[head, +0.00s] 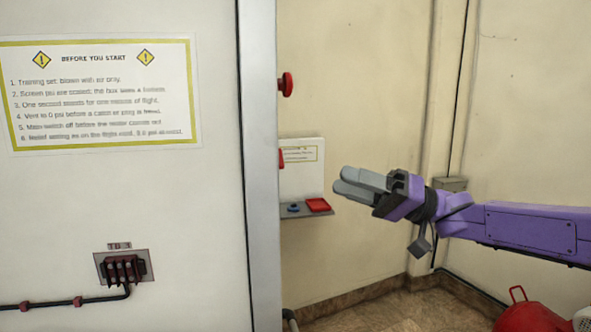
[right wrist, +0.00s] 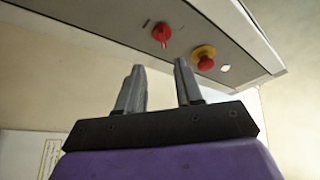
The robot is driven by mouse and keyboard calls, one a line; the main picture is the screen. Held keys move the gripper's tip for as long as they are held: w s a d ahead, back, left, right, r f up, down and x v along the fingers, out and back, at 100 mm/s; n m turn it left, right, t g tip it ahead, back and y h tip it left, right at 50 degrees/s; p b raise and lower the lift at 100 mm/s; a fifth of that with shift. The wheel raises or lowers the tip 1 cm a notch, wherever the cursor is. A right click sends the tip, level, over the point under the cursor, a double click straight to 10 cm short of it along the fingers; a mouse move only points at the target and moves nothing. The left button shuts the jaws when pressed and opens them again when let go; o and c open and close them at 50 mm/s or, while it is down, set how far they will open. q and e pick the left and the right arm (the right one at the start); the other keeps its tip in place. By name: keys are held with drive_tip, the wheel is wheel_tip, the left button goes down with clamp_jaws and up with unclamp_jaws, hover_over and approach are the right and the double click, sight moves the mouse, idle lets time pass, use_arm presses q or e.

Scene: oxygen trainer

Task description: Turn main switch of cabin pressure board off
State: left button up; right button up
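In the right wrist view a red rotary switch (right wrist: 162,35) with a pointer handle sits on a pale panel (right wrist: 120,12), seen from below. I take it for the main switch; its lettering is unreadable. My right gripper (right wrist: 160,68) is open and empty, below the switch and apart from it. In the head view the right gripper (head: 340,181) points left, in the air to the right of the tall board's edge (head: 262,180). Two red knobs stick out there, an upper one (head: 286,84) and a lower one (head: 281,158). My left gripper is not in view.
A red mushroom button on a yellow collar (right wrist: 205,57) sits right of the switch. A small shelf (head: 325,210) holds a red tray (head: 318,205) and a blue item (head: 293,208). A red rounded object (head: 525,316) stands on the floor. Air around the right gripper is free.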

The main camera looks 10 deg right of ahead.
drive_tip(key=p+x, duration=0.2)
drive_tip(key=x, duration=0.8)
drive_tip(key=shift+a+r, duration=0.15)
drive_tip(key=shift+a, duration=0.15)
drive_tip(key=shift+s, duration=0.1)
clamp_jaws()
